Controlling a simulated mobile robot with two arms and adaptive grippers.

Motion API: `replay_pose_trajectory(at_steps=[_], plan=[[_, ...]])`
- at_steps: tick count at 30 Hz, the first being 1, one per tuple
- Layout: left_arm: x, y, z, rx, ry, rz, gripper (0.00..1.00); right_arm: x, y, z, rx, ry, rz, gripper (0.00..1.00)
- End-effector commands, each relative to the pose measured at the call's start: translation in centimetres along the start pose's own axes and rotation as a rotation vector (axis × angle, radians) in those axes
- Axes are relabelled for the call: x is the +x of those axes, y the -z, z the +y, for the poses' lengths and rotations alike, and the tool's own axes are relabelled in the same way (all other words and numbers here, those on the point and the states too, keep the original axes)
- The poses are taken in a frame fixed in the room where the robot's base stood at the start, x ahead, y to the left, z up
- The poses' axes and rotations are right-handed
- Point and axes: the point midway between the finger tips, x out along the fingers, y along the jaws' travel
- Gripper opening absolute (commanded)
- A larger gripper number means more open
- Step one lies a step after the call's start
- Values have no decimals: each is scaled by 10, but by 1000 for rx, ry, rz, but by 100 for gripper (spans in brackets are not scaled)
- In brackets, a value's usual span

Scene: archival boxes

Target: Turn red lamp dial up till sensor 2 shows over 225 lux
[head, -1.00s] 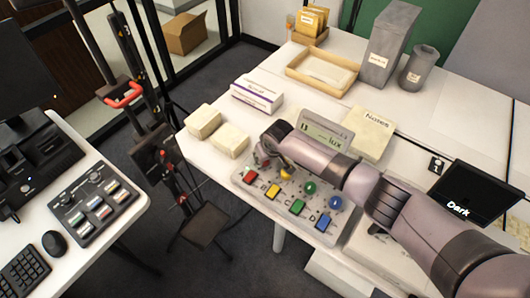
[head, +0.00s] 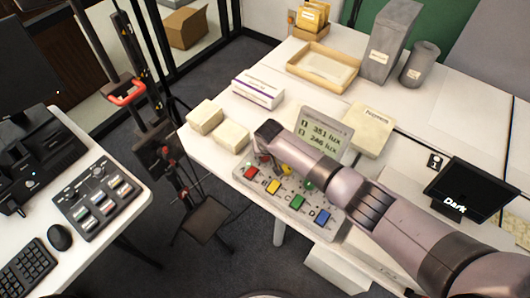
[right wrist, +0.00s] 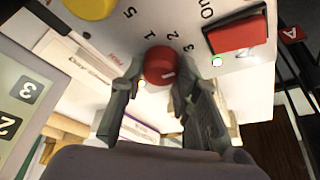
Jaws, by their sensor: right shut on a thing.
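The red lamp dial (right wrist: 160,66) sits between the two fingers of my right gripper (right wrist: 156,82) in the right wrist view. The fingers are shut on it from both sides. Numbers are printed around the dial. In the head view my right gripper (head: 267,158) is over the far left of the lamp control panel (head: 305,225), and my arm hides part of the panel. The sensor display (head: 325,133) reads 351 lux on its upper line and 246 lux on its lower line, which looks like sensor 2. My left gripper is not in view.
Red (head: 250,173), yellow (head: 273,186), green (head: 297,202) and blue (head: 323,217) switches line the panel's front. The yellow dial (head: 286,170) is close beside my gripper. Cream boxes (head: 231,136), a notes pad (head: 368,130) and a dark screen (head: 471,188) stand around.

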Motion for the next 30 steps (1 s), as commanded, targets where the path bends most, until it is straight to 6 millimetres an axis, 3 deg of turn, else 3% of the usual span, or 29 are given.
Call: replay_pose_trajectory(at_steps=[1, 2, 10, 22, 30], plan=[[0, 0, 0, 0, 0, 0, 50, -1, 2, 0, 0, 0, 3, 2], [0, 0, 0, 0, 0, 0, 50, -1, 2, 0, -1, 0, 3, 31], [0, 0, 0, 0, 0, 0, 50, 0, 1, 0, -1, 0, 2, 48], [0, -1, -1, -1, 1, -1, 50, -4, 0, 0, -1, 2, 1, 48], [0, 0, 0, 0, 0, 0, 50, -32, 0, 0, -1, 2, 3, 48]])
